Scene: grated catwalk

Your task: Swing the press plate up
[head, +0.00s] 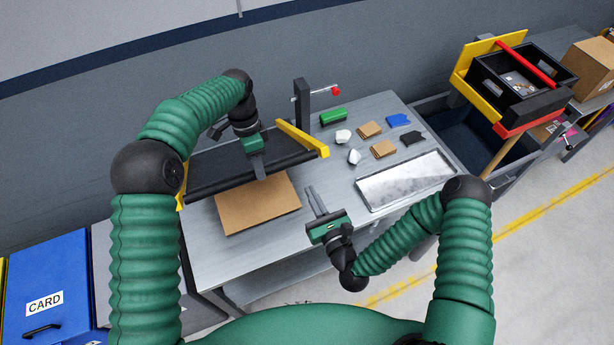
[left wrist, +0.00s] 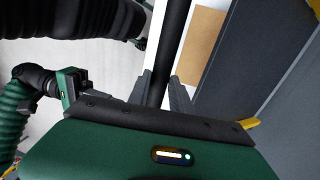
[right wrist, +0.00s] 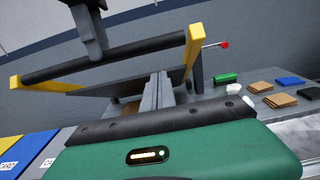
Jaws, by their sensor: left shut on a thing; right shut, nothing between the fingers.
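The press plate (head: 215,138) is a dark slab with yellow side arms (head: 300,138) and a black front bar (head: 222,182). In the right wrist view the plate (right wrist: 135,90) stands tilted above the table, with the bar (right wrist: 110,57) in front. My left gripper (head: 260,172) is shut on the bar; in the left wrist view the bar (left wrist: 172,45) runs between its fingers. A brown cardboard sheet (head: 258,205) lies on the table in front of and partly under the plate. My right gripper (head: 317,198) is shut and empty, right of the cardboard, apart from the plate.
A dark post with a red-knobbed lever (head: 335,90) stands behind the plate's right side. A green block (head: 333,116), cardboard pieces, white lumps and a metal tray (head: 405,182) lie on the table's right. A blue CARD bin (head: 50,285) stands left, a black crate (head: 520,80) right.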

